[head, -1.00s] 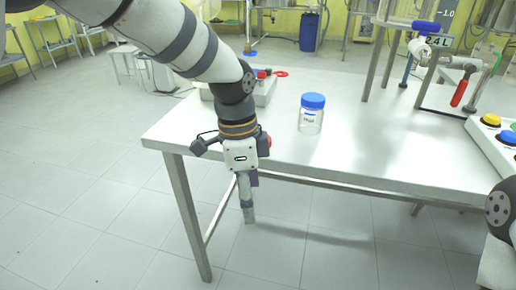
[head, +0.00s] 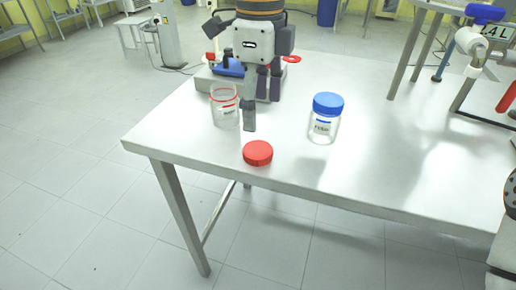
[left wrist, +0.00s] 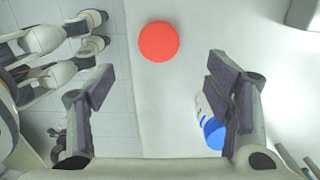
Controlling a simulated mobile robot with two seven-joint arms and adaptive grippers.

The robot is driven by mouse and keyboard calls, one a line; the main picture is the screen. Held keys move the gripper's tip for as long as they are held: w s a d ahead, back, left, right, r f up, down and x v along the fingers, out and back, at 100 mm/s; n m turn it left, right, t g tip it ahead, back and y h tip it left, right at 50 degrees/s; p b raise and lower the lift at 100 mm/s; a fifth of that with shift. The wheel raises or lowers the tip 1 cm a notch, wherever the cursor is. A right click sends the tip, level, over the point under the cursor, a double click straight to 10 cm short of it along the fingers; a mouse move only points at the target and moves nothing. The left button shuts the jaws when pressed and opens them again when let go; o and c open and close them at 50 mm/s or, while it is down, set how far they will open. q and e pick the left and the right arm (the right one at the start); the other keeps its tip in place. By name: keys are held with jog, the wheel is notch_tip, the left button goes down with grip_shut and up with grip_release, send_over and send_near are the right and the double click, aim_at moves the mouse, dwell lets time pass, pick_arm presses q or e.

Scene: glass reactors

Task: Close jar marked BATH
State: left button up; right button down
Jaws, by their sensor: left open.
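An open clear glass jar (head: 225,108) with a red ring at its neck stands upright near the table's left side. A loose red lid (head: 258,153) lies on the table near the front edge; it also shows in the left wrist view (left wrist: 158,42). A second clear jar (head: 323,128) wears a blue lid (head: 328,103); its label is too small to read. In the left wrist view that blue lid (left wrist: 214,133) is partly behind a finger. No BATH mark is legible. My left gripper (head: 259,114) is open and empty, pointing down behind the red lid and right of the open jar.
A grey device (head: 210,81) with a blue part on top stands behind the open jar. A metal stand (head: 400,55) with glassware and a red-handled tool is at the right. The table's middle right is bare.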

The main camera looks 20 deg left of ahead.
aim_at(258, 149)
pick_arm(q)
notch_tip(258, 149, down, 4)
jog(key=shift+r, duration=0.1)
notch_tip(258, 149, down, 5)
jog(key=shift+a+f, duration=0.15)
dwell(0.5)
jog(key=c, duration=0.8)
